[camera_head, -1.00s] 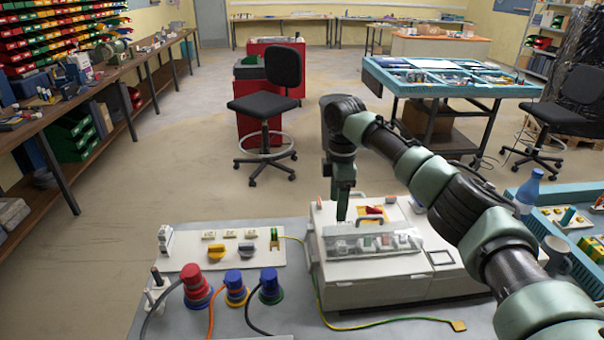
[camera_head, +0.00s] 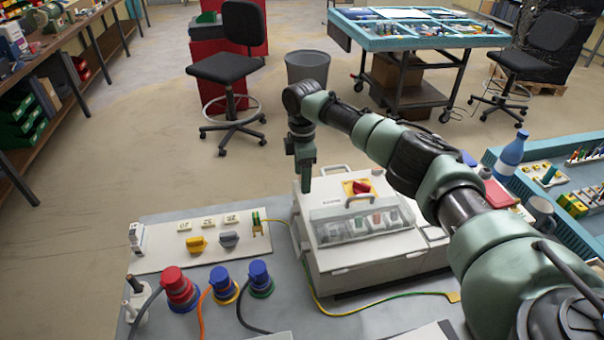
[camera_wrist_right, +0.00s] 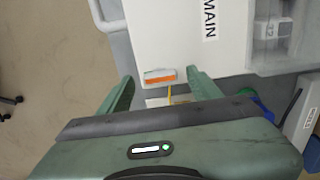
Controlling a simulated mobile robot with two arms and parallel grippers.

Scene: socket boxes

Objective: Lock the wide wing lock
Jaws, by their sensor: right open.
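My right gripper (camera_head: 304,186) points down at the back left edge of the white socket box (camera_head: 345,275). In the right wrist view its two fingers (camera_wrist_right: 160,82) are open and apart, with a small white and orange piece (camera_wrist_right: 160,76) on the box's edge seen between them. A yellow wing-shaped knob (camera_head: 197,243) and a grey one (camera_head: 229,238) sit on the white board (camera_head: 175,259) left of the box. I cannot tell which part is the wide wing lock. My left gripper is not in view.
A red knob on a yellow plate (camera_head: 351,187) is on the box top, behind a clear cover (camera_head: 362,222). Red and blue plugs (camera_head: 180,287) with cables stand at the front left. A blue bottle (camera_head: 511,152) stands at the right.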

